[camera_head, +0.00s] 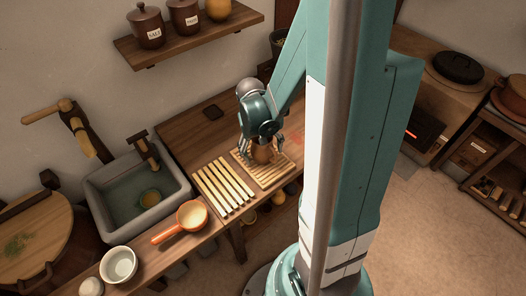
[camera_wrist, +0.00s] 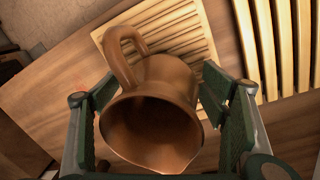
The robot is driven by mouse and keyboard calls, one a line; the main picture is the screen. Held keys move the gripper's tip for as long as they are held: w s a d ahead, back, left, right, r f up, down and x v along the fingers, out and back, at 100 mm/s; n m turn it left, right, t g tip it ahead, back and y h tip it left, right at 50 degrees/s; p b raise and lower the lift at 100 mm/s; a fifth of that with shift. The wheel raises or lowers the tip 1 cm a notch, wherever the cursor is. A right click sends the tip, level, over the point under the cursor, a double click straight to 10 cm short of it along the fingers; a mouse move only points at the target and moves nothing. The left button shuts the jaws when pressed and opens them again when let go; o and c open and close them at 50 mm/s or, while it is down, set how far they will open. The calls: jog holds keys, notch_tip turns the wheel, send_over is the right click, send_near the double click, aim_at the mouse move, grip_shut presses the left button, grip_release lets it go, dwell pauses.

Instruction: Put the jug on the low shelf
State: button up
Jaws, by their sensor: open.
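The brown jug (camera_head: 263,155) stands on a slatted wooden board on the counter. In the wrist view the jug (camera_wrist: 150,115) shows its open mouth toward the camera and its looped handle toward the upper left. My gripper (camera_head: 261,147) is open over the jug, with one finger on each side of it. In the wrist view my gripper (camera_wrist: 162,118) has the jug between its green pads; I cannot tell whether either touches it. A shelf under the counter (camera_head: 262,207) holds several small items, partly hidden. I cannot tell whether it is the low shelf.
A second slatted rack (camera_head: 223,189) lies left of the board. An orange-handled pan (camera_head: 190,215), a white bowl (camera_head: 118,264) and a stone sink (camera_head: 100,190) stand further left. A wall shelf (camera_head: 228,28) holds jars. A rack with shelves (camera_head: 480,150) stands at right beyond open floor.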

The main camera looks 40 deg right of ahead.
notch_tip(320, 180, up, 12)
jog(key=a+p, duration=0.1)
jog(key=p, duration=0.2)
jog(key=shift+w+a, duration=0.15)
jog(key=shift+w, duration=0.2)
dwell(0.8)
jog(key=s+a+r+n+t, duration=0.2)
jog(key=a+r+t, duration=0.2)
jog(key=a+r, duration=0.4)
jog(key=s+a+r+n+t+y, duration=0.1)
jog(key=s+a+r+n+t, duration=0.1)
jog(key=a+r, duration=0.7)
jog(key=shift+s+a+r+n+t, duration=0.25)
jog(key=shift+a+n+t, duration=0.25)
jog(key=shift+t, duration=0.4)
jog(key=shift+d, duration=0.1)
jog(key=shift+o, duration=0.2)
jog(key=shift+w+d, duration=0.1)
